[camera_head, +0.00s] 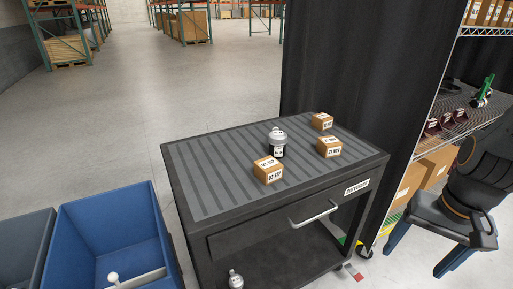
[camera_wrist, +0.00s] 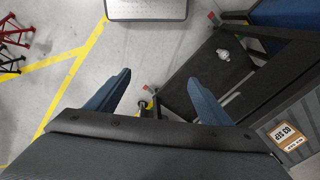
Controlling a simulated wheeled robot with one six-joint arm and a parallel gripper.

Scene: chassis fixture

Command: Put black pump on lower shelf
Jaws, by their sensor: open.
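A pump (camera_head: 277,149) with a black body, silver top and white label stands upright on the cart's ribbed top, among small boxes. Another silver-topped pump (camera_head: 235,280) is on the lower shelf (camera_head: 273,262), cut by the picture's bottom edge. In the wrist view a silver-topped pump (camera_wrist: 222,55) shows on the lower shelf (camera_wrist: 205,75). My gripper (camera_head: 414,262) is to the right of the cart, apart from both pumps. In the wrist view my gripper (camera_wrist: 158,78) has its blue fingers spread, with nothing between them.
Several small cartons, one a dated box (camera_head: 268,171), stand around the pump on the cart top (camera_head: 215,185). A drawer handle (camera_head: 315,214) juts from the cart's front. Blue bin (camera_head: 112,235) stands left; wire shelving (camera_head: 455,130) is at right. A dark curtain (camera_head: 335,80) hangs behind the cart.

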